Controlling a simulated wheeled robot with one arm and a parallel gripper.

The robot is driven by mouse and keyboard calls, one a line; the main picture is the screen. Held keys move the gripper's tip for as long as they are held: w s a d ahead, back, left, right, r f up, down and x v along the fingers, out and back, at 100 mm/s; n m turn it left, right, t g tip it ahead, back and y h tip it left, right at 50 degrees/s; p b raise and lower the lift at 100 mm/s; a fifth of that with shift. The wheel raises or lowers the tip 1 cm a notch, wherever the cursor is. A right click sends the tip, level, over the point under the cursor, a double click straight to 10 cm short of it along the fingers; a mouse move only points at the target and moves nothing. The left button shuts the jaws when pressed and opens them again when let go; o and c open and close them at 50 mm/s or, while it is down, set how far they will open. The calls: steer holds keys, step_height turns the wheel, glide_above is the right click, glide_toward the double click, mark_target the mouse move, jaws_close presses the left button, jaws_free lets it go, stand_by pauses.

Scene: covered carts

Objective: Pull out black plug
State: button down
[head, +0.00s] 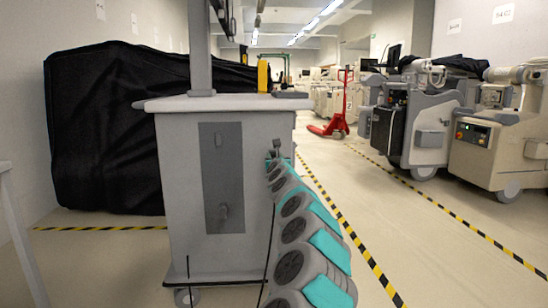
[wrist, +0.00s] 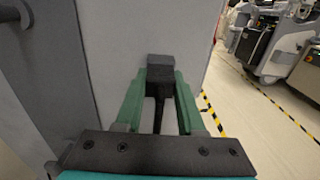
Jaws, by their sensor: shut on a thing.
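The black plug (wrist: 160,72) sits between the two green fingers of my gripper (wrist: 161,80) in the wrist view. The fingers touch it on both sides, and its dark cable runs back between them. The plug is in front of the pale front face of the cart (wrist: 125,35); whether it is still seated there is hidden. In the head view my gripper (head: 274,155) is at the right part of the cart front (head: 262,220), with a small dark piece of the plug (head: 277,143) at its tip. A thin cable hangs below.
A dark grey panel (head: 210,150) with a handle is left of my gripper. A black-covered cart (head: 105,130) stands behind left. Pale machines (head: 425,130) line the right, with a red pallet jack (head: 340,110) farther back. Floor between striped tapes is clear.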

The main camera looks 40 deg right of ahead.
steer(key=shift+s, duration=0.1)
steer(key=shift+p+v, duration=1)
steer(key=shift+v, duration=0.1)
steer(key=p+v, duration=0.1)
steer(key=v, duration=0.2)
steer(key=shift+s+a, duration=0.1)
steer(key=shift+s, duration=0.15)
